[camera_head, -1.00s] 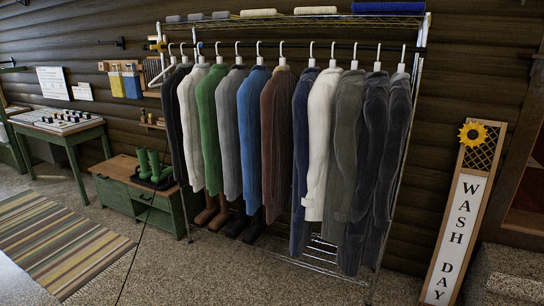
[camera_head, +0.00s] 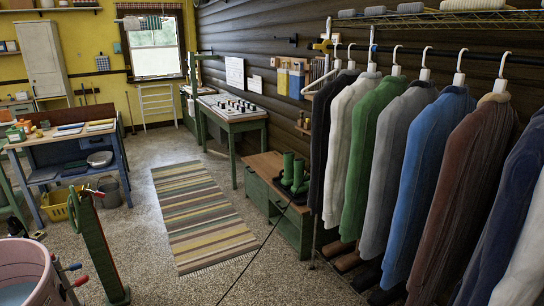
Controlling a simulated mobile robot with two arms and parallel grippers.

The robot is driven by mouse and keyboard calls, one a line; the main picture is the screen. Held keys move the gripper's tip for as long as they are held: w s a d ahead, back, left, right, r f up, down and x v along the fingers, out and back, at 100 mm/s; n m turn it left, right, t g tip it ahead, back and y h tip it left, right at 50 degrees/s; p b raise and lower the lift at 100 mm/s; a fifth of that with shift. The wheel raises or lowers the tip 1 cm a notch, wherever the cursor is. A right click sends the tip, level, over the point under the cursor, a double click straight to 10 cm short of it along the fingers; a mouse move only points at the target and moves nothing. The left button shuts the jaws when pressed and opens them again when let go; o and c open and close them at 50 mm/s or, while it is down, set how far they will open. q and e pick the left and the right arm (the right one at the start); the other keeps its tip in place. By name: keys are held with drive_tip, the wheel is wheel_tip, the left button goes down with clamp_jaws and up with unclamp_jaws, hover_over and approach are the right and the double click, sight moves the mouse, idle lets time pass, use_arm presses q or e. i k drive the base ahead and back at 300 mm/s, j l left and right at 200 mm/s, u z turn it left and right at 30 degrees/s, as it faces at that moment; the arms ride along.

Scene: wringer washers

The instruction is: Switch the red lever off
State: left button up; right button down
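A pink washer tub (camera_head: 22,268) is cut off at the lower left corner. Small levers stick out of its side; one has a red tip (camera_head: 81,280) and another a blue tip (camera_head: 73,267). A green post (camera_head: 97,245) stands beside it, with a small red part (camera_head: 99,194) near its top. I cannot tell which red part is the task's lever or how it is set. Neither of my grippers is in view.
A rack of coats (camera_head: 425,165) fills the right side. A low green cabinet (camera_head: 262,195) with green boots stands by the wall. A striped rug (camera_head: 200,215) lies on the open floor. A workbench (camera_head: 68,143), yellow crate (camera_head: 56,205) and bucket (camera_head: 108,190) are at left.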

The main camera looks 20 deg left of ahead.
sight(80, 281)
drive_tip(key=i+j+u, duration=0.2)
drive_tip(key=u, duration=0.2)
drive_tip(key=i+j+u, duration=0.1)
drive_tip(key=i+u, duration=0.2)
drive_tip(key=u, duration=0.15)
drive_tip(key=i+u, duration=0.6)
drive_tip(key=u, duration=0.25)
drive_tip(key=i+l+u, duration=0.15)
drive_tip(key=u, duration=0.25)
drive_tip(key=i+l+u, duration=0.25)
drive_tip(key=u, duration=0.2)
drive_tip(key=i+l+u, duration=0.15)
drive_tip(key=i+u, duration=0.2)
drive_tip(key=i+l+u, duration=0.25)
drive_tip(key=u, duration=0.15)
drive_tip(key=i, duration=0.1)
